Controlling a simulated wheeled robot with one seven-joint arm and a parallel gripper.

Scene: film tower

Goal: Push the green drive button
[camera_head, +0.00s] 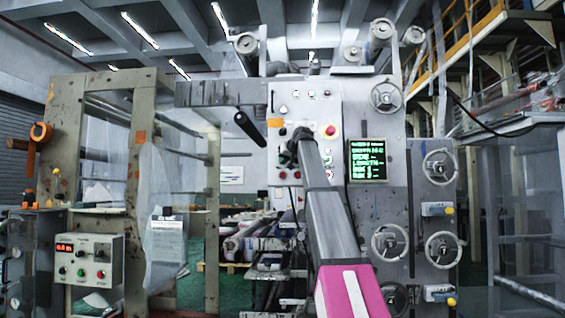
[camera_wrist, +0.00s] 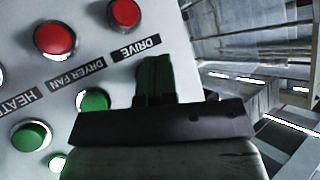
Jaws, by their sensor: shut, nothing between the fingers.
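In the wrist view, a light grey control panel (camera_wrist: 35,80) bears red buttons above and green buttons below black labels. The DRIVE label (camera_wrist: 137,47) has a red button (camera_wrist: 124,12) above it. My gripper (camera_wrist: 155,72) is shut, its fingertips just below that label, where they cover the place of the green drive button. The button itself does not show clearly, and I cannot tell whether the fingers touch it. The green button under DRYER FAN (camera_wrist: 92,100) is beside my fingers. In the head view, my gripper (camera_head: 297,140) is at the panel's lower half.
Another green button (camera_wrist: 30,135) sits under the HEATER label, with a lit green lamp (camera_wrist: 58,162) nearby. In the head view, a red knob (camera_head: 330,131) and a display with green text (camera_head: 367,160) are right of my gripper. A black cylinder (camera_head: 249,128) juts out at left.

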